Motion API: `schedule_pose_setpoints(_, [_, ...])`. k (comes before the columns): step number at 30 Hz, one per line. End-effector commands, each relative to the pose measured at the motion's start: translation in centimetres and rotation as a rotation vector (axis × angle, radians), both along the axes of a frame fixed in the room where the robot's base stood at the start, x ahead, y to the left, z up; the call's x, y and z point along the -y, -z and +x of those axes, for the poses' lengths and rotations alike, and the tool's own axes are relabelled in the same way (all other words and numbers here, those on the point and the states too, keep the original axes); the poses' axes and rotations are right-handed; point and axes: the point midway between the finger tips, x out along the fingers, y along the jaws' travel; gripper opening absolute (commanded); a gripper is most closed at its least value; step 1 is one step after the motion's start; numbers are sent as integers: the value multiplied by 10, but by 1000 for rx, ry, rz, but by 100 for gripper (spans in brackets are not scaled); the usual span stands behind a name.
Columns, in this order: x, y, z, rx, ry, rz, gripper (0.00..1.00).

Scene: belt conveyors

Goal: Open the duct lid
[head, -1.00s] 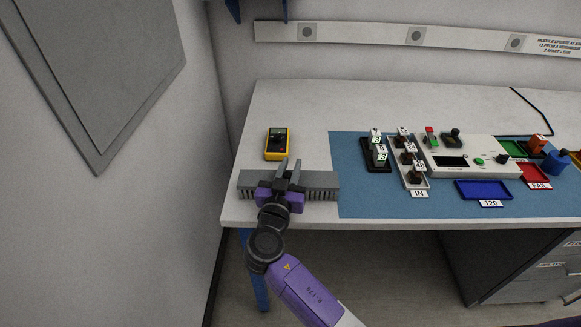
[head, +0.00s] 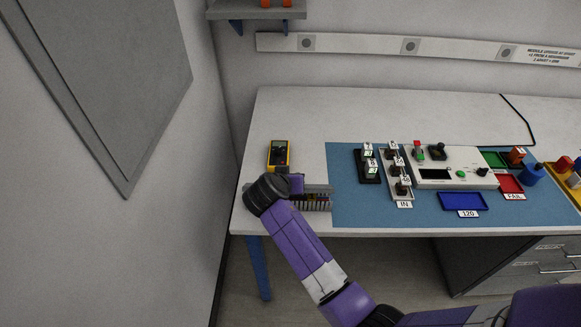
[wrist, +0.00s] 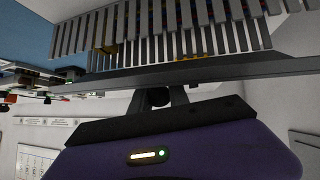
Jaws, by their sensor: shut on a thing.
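The grey slotted cable duct (head: 318,203) lies along the front left edge of the bench. Its comb-like wall also shows across the top of the wrist view (wrist: 150,35), with bits of yellow and other colours between the slots. The lid (wrist: 230,73) is a long grey strip in front of the slots there. In the head view the lid (head: 320,188) shows as a narrow strip above the slots, partly hidden by my arm. My gripper (wrist: 165,95) is shut on the lid's near edge; in the head view my wrist hides its fingertips.
A yellow multimeter (head: 279,153) stands just behind the duct. To the right, a blue mat (head: 345,205) carries the IN tray (head: 405,204), a control panel (head: 438,185) and a blue bin (head: 462,201). A wall is close on the left.

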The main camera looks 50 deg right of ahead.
Motion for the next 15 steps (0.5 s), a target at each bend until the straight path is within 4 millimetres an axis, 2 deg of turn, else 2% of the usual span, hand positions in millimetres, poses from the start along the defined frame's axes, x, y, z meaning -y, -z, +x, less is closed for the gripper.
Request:
schedule_pose_setpoints(1, [3,-9,1,-29,5,37,0])
schedule_pose_setpoints(15, [12,2,9,-302,4,392,0])
